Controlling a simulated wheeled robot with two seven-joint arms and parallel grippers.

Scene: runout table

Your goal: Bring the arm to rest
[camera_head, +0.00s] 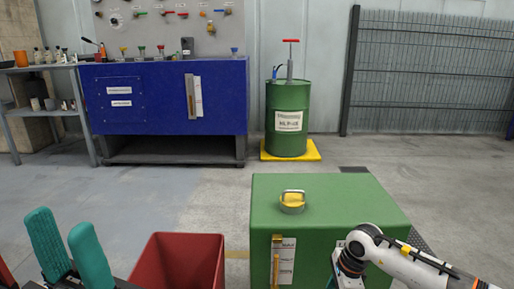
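My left gripper (61,224) is at the lower left, its two teal fingers pointing up with a clear gap between them. It is open and holds nothing. It is left of the red bin. My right arm (405,262) comes in from the lower right and bends down in front of the green block's right part. Only a sliver of teal from my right gripper (333,281) shows at the bottom edge. Its fingertips are out of the frame, so its opening cannot be seen.
A green block-shaped table (335,190) carries a yellow item with a metal ring (292,201). A red open bin (205,240) stands left of it. Behind are a blue workbench (150,85), a green drum (287,100) on a yellow base and a mesh fence (430,70). The floor between is clear.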

